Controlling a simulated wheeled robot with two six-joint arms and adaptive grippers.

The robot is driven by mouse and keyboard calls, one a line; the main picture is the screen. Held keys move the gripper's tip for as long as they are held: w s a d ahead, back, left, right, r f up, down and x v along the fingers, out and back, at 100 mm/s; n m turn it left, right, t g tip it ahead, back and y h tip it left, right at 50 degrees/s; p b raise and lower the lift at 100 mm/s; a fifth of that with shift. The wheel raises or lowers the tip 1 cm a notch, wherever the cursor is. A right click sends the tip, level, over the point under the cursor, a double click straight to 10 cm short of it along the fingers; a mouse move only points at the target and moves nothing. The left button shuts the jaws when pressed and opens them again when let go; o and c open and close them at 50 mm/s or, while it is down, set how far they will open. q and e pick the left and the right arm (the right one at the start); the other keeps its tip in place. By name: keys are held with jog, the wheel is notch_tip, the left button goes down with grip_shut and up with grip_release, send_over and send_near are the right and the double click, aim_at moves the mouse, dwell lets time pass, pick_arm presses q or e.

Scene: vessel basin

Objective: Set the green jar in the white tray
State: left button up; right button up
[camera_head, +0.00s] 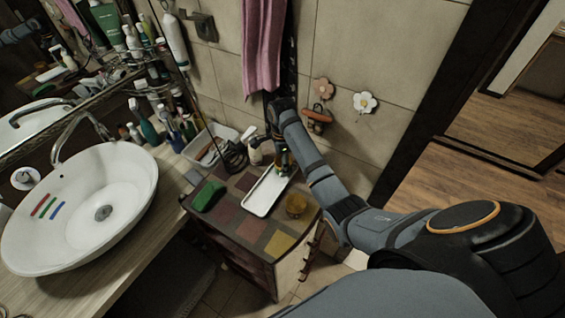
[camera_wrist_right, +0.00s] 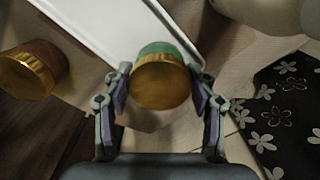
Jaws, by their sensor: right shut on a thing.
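The green jar (camera_wrist_right: 165,50) has a gold lid and is between the fingers of my right gripper (camera_wrist_right: 163,88), which is shut on it. In the head view my right gripper (camera_head: 281,160) is at the far end of the white tray (camera_head: 262,197), and the jar is mostly hidden by it. The white tray is long and shallow, lies on the cabinet top and looks empty. In the wrist view the jar overlaps an end of the tray (camera_wrist_right: 100,25); I cannot tell its height above it. My left gripper is not in view.
A brown jar with a gold lid (camera_head: 296,205) stands right of the tray and also shows in the wrist view (camera_wrist_right: 28,72). A green block (camera_head: 208,195) lies left of the tray. A white bin (camera_head: 212,143) stands behind. A basin (camera_head: 85,205) is at left.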

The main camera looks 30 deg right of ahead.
jog(key=o, duration=1)
jog(key=shift+a+f, duration=0.15)
jog(key=o, duration=0.4)
notch_tip(320, 180, up, 6)
jog(key=shift+w+f, duration=0.15)
jog(key=shift+f, duration=0.05)
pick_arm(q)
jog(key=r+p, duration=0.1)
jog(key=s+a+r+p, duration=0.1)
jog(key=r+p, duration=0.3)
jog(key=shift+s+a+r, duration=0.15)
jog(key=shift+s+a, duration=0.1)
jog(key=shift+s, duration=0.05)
pick_arm(e)
notch_tip(320, 180, up, 7)
jog(key=shift+f, duration=0.15)
